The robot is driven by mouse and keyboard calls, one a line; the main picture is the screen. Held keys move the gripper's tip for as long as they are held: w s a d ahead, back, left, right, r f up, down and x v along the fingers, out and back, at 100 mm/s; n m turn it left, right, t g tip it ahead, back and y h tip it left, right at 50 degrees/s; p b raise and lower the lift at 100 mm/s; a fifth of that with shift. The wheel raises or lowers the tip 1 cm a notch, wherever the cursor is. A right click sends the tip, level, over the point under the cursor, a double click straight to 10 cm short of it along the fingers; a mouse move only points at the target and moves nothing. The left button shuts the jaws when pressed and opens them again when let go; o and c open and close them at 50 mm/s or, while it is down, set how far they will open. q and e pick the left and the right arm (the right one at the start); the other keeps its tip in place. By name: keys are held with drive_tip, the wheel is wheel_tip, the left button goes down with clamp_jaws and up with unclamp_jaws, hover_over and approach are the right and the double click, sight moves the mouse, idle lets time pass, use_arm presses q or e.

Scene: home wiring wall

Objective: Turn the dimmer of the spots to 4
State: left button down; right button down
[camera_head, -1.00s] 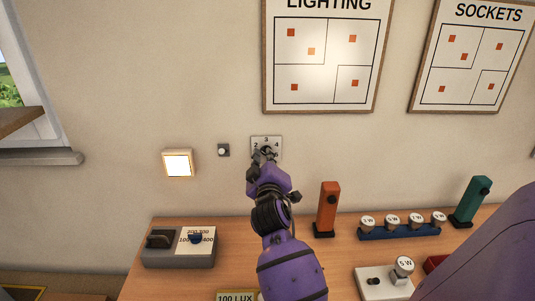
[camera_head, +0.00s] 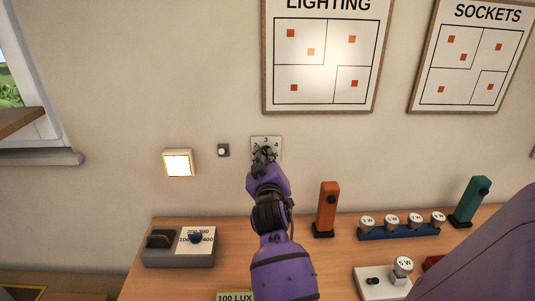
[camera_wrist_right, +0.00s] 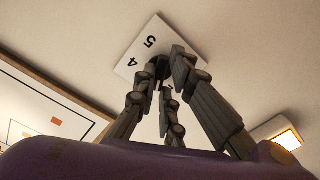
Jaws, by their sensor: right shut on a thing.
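The dimmer is a white plate (camera_head: 276,140) on the wall with numbers around a dark knob. The 3 shows at its top and the 4 at its upper right; other marks are partly covered by my fingers. My right gripper (camera_head: 265,154) is shut on the knob, pointing at the wall. In the right wrist view, the fingers close around the dark knob (camera_wrist_right: 157,68) in front of the plate (camera_wrist_right: 128,62), where 4 and 5 are readable. The knob's pointer is hidden, so its setting cannot be read. My left gripper is not in view.
A lit square lamp (camera_head: 178,163) and a small switch (camera_head: 223,150) are left of the dimmer.

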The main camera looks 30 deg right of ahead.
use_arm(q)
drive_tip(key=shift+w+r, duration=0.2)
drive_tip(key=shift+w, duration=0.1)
use_arm(e)
drive_tip(key=shift+m, duration=1)
drive_tip(key=shift+m, duration=1)
drive_tip(key=c, duration=1.8)
unclamp_jaws()
drive_tip(key=shift+o, duration=0.2)
drive_tip(key=shift+s+a, duration=0.1)
drive_tip(key=shift+s, duration=0.1)
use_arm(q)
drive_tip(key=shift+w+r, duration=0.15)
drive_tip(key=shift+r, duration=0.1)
use_arm(e)
drive_tip(key=v, duration=0.7)
drive_tip(key=shift+c, duration=0.5)
